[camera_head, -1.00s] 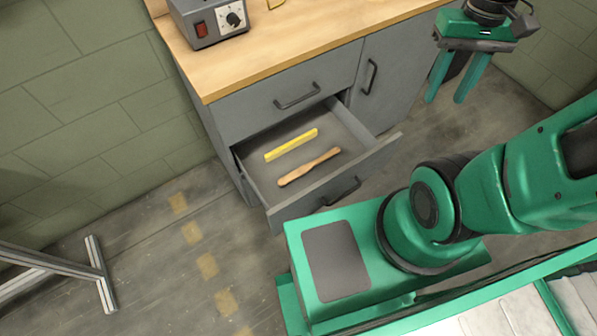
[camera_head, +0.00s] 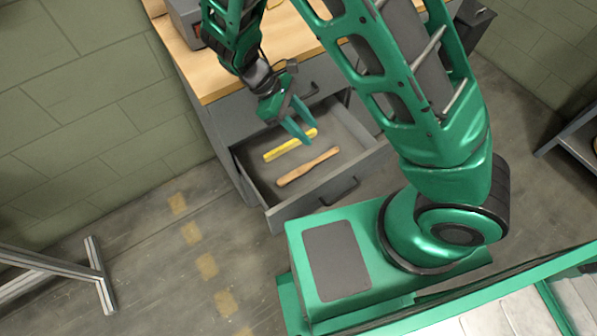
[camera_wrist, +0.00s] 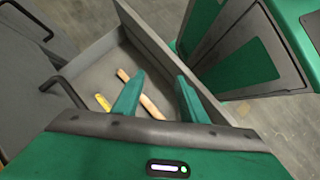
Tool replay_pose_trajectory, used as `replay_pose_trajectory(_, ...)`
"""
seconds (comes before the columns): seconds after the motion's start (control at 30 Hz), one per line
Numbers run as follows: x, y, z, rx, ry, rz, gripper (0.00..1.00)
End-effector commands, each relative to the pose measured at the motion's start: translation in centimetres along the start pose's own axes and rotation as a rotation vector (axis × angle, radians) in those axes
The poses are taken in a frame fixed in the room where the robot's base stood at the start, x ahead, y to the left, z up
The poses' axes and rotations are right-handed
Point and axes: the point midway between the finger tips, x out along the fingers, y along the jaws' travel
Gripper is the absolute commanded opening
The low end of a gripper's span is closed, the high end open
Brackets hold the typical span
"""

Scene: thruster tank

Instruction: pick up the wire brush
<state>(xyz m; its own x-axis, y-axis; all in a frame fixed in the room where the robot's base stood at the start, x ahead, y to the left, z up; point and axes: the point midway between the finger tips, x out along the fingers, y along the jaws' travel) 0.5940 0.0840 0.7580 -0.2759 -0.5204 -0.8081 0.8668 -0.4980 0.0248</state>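A brown wooden-handled tool (camera_head: 307,167), which I take to be the wire brush, lies flat in the open drawer (camera_head: 300,205). Its bristles cannot be made out. My gripper (camera_head: 309,132) is over the drawer, above the yellow object and the brush, and touches neither. In the wrist view its two fingers (camera_wrist: 160,77) are apart with nothing held between them.
The drawer's raised walls and front handle (camera_head: 340,194) surround both objects. The wooden worktop (camera_head: 210,84) overhangs behind, with a grey box (camera_head: 186,22) on it. The upper closed drawer also has a handle. Open floor (camera_head: 150,260) lies to the left.

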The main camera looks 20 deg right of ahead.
Motion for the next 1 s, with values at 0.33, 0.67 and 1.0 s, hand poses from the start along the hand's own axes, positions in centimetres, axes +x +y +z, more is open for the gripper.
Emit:
replay_pose_trajectory(0.33, 5.9, -4.3, -8.4, -0.297, -0.18, 0.213, 0.39)
replay_pose_trajectory(0.67, 13.4, -2.6, -12.6, -0.441, -0.352, 0.439, 0.39)
replay_pose_trajectory(1.0, 17.9, 0.9, -14.8, -0.54, -0.482, 0.638, 0.39)
